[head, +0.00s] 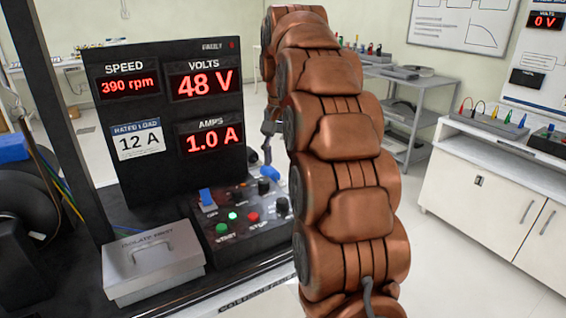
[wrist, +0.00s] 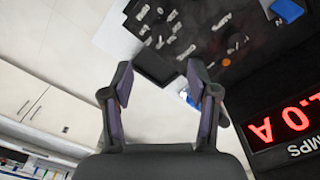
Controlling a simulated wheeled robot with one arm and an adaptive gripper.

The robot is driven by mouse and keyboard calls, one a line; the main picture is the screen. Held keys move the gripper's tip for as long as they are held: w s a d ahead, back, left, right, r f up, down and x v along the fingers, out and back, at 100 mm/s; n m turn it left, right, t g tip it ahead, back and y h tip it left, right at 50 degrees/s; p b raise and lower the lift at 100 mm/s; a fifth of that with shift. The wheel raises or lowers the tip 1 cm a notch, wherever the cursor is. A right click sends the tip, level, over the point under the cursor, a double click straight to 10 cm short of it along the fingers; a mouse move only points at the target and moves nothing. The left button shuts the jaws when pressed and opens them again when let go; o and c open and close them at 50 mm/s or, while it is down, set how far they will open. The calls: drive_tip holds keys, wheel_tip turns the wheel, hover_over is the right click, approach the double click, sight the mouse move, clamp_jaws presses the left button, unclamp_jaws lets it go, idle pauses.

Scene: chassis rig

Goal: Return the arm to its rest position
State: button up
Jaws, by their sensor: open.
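My copper-coloured arm (head: 345,165) rises through the middle of the head view and bends over at the top. My gripper (wrist: 158,78) shows in the wrist view with its two dark fingers apart and nothing between them. In the head view the gripper is mostly hidden behind the arm; a small dark part of it (head: 269,128) shows left of the arm, above the control panel. The control panel (head: 243,213) has a blue switch, a lit green button, a red button and black knobs. The wrist view shows the panel (wrist: 225,35) upside down, beyond the fingertips.
A black display board (head: 165,115) stands left of the arm, reading 390 rpm, 48 V and 1.0 A. A grey lidded box (head: 152,265) sits at the front left, near a black post (head: 62,125). White cabinets (head: 490,190) stand at right, with open floor before them.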

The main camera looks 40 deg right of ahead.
idle(0.8)
drive_tip(key=s+a+f+n+g, duration=0.1)
drive_tip(key=s+a+f+n, duration=0.5)
drive_tip(key=s+a, duration=0.7)
drive_tip(key=s+a+f+n+g, duration=0.1)
drive_tip(key=s+a+f+n, duration=0.1)
drive_tip(key=s+a+f, duration=0.5)
drive_tip(key=s+a+f+n+g, duration=0.15)
drive_tip(key=s+f, duration=0.45)
drive_tip(key=s, duration=0.6)
wheel_tip(320, 180, up, 15)
drive_tip(key=w+t+p, duration=0.1)
drive_tip(key=p, duration=1.2)
drive_tip(key=shift+w+d+r+t+p, duration=0.15)
drive_tip(key=shift+w+d+t+p, duration=0.05)
drive_tip(key=shift+d+t+p, duration=0.2)
